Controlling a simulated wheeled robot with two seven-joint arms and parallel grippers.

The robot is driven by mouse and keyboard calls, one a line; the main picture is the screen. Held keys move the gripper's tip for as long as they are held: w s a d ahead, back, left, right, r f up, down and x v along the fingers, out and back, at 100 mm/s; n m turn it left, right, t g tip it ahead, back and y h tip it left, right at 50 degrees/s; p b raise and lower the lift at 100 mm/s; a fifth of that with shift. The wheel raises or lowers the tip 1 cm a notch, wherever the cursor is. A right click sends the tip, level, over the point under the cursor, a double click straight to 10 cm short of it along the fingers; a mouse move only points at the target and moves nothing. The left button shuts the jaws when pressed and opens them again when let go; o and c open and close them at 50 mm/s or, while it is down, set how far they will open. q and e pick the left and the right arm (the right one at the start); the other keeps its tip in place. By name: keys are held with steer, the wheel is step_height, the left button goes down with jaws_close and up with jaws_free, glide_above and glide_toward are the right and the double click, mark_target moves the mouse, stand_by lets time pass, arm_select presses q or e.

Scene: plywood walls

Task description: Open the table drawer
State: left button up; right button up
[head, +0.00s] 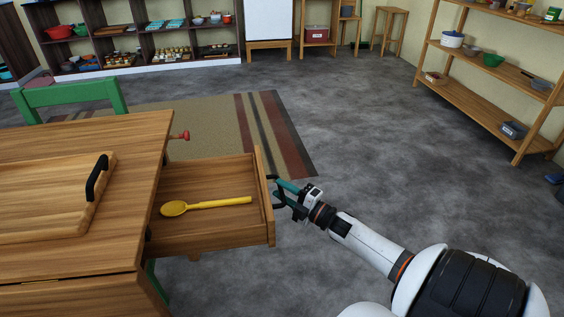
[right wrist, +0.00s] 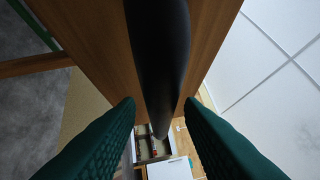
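The wooden table drawer (head: 215,236) is pulled well out from the right side of the table (head: 100,142) in the head view. A yellow spoon (head: 205,206) lies inside it. My right gripper (head: 281,193) is at the drawer's front, level with its dark handle. In the right wrist view the black handle (right wrist: 158,60) runs between my two teal fingers (right wrist: 160,103). The fingers stand apart, with narrow gaps showing beside the handle, so they look open around it. My left gripper is not in view.
A wooden board with a black handle (head: 97,178) lies on the tabletop. A green chair (head: 70,96) stands behind the table. A striped rug (head: 225,125) lies beyond the drawer. Shelves (head: 490,105) stand at right; the floor between is clear.

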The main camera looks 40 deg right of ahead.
steer(key=shift+a, duration=0.1)
